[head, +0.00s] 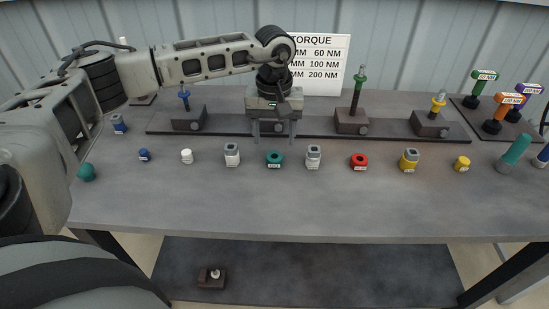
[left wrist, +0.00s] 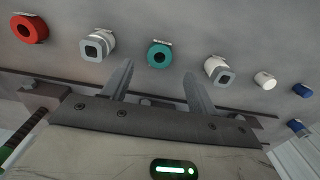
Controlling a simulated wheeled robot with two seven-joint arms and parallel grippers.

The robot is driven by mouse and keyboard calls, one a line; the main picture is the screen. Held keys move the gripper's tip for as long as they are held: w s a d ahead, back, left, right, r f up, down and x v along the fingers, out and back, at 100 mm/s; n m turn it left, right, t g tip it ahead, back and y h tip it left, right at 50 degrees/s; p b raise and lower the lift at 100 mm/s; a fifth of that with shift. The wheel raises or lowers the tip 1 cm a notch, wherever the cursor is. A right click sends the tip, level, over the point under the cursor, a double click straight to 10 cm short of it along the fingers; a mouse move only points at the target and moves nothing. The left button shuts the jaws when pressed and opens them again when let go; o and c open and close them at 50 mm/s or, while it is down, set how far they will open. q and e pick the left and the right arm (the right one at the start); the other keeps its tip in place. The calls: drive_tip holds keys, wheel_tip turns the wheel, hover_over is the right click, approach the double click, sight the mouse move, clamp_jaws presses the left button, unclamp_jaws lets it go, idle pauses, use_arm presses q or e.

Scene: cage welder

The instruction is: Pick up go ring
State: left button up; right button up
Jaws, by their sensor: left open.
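A teal ring (head: 274,157) with a dark centre hole lies flat on the grey bench, with a small label at its front that is too small to read surely. It also shows in the left wrist view (left wrist: 160,54), just beyond the fingertips and centred between them. A red ring (head: 359,160), also labelled, lies further right. My left gripper (head: 274,138) is open and empty, pointing down above the bench just behind the teal ring. Its two fingers (left wrist: 158,74) are spread apart and do not touch the ring. My right gripper is out of view.
White-and-grey square-holed pieces (head: 232,154) (head: 314,156) stand close on either side of the teal ring. A dark rail with blocks and upright posts (head: 352,122) runs behind. A torque sign (head: 325,62) stands at the back. The bench front is clear.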

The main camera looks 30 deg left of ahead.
sight(274, 153)
use_arm(q)
drive_tip(key=shift+f+p, duration=0.35)
drive_tip(key=shift+f, duration=2.6)
drive_tip(key=c, duration=1)
